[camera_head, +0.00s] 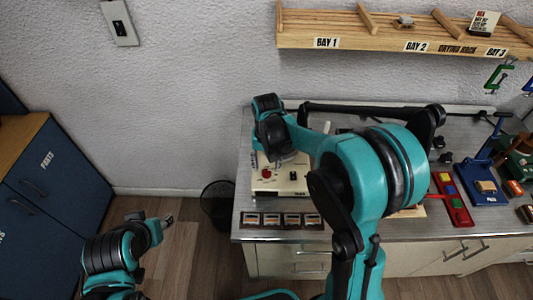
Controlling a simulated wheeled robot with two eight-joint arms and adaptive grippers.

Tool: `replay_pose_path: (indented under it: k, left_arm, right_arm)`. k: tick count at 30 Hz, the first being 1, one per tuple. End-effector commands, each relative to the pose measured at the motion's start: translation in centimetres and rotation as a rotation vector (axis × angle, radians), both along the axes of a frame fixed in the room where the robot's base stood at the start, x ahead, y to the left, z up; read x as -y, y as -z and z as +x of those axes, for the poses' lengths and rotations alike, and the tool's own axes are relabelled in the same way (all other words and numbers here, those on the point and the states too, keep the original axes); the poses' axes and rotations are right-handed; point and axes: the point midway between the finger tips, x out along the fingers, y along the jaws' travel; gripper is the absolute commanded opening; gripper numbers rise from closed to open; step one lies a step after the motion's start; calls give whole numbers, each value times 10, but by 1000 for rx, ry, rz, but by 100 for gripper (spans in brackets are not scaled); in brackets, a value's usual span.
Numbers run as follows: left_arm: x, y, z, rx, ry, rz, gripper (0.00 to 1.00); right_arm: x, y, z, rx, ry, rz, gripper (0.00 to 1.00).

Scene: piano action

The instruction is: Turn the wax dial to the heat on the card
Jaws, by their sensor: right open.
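A cream box (285,184) with a red dial (266,174) on its face stands on the bench, left of my right arm.
The wooden drying rack (345,30) is on the wall above the bench. Several small framed pieces (268,219) lie along the bench's front edge. A red tray (452,200) and a blue stand (482,170) are to the right. A black bin (217,203) stands left of the bench.

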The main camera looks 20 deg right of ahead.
Motion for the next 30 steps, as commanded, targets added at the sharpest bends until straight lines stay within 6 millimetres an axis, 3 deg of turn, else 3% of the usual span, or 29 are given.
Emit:
replay_pose_path:
  k: [6, 13, 18, 30]
  left_arm:
    - [0, 0, 0, 0, 0, 0, 40]
    - [0, 0, 0, 0, 0, 0, 40]
    - [0, 0, 0, 0, 0, 0, 40]
    - [0, 0, 0, 0, 0, 0, 40]
  right_arm:
    - [0, -50, 0, 0, 0, 0, 49]
    - [0, -87, 0, 0, 0, 0, 49]
    - [0, -96, 0, 0, 0, 0, 49]
    - [0, -96, 0, 0, 0, 0, 49]
